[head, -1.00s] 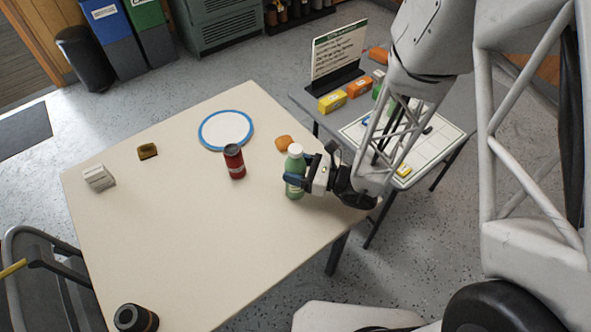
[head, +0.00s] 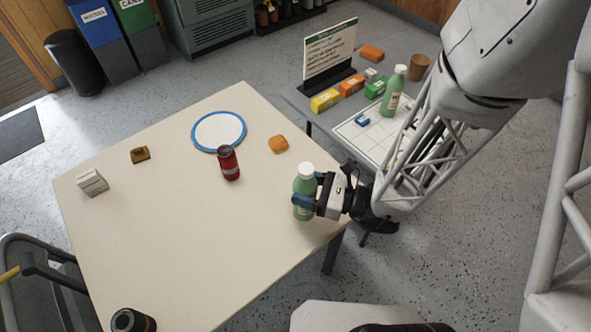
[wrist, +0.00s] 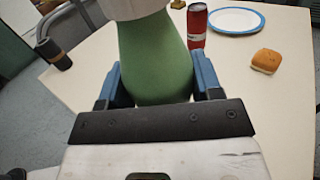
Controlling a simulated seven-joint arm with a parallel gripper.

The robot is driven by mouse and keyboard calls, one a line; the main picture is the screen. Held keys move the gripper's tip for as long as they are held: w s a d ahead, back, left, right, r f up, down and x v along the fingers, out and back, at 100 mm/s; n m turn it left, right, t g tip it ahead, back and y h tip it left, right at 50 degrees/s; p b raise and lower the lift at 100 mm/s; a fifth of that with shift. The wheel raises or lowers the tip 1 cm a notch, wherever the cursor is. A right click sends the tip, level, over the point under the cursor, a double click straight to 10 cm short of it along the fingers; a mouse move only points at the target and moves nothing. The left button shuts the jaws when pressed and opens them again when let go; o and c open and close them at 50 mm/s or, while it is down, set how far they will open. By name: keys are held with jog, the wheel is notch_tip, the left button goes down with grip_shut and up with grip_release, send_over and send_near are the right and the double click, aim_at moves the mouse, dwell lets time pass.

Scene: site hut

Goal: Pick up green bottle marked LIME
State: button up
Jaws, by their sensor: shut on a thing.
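A green bottle with a white cap (head: 305,184) is upright at the right edge of the cream table. My gripper (head: 306,203) is shut on its body from the right. In the wrist view the green bottle (wrist: 155,55) stands between the two blue fingers, with its white top cut off by the frame. Any marking on it is hidden or too small to read. I cannot tell whether its base touches the table. A second green bottle (head: 393,92) with a white cap and a pale label stands on the grey side table.
The cream table (head: 170,240) also holds a red can (head: 229,165), a blue-rimmed plate (head: 219,131), a bun (head: 278,145), a white box (head: 92,182) and a black cylinder (head: 133,321). A sign (head: 330,55), small boxes and a brown cup (head: 419,67) are on the side table.

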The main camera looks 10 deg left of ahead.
jog(key=s+d, duration=0.3)
jog(key=s, duration=0.2)
jog(key=shift+s+r, duration=0.2)
jog(key=shift+r, duration=0.1)
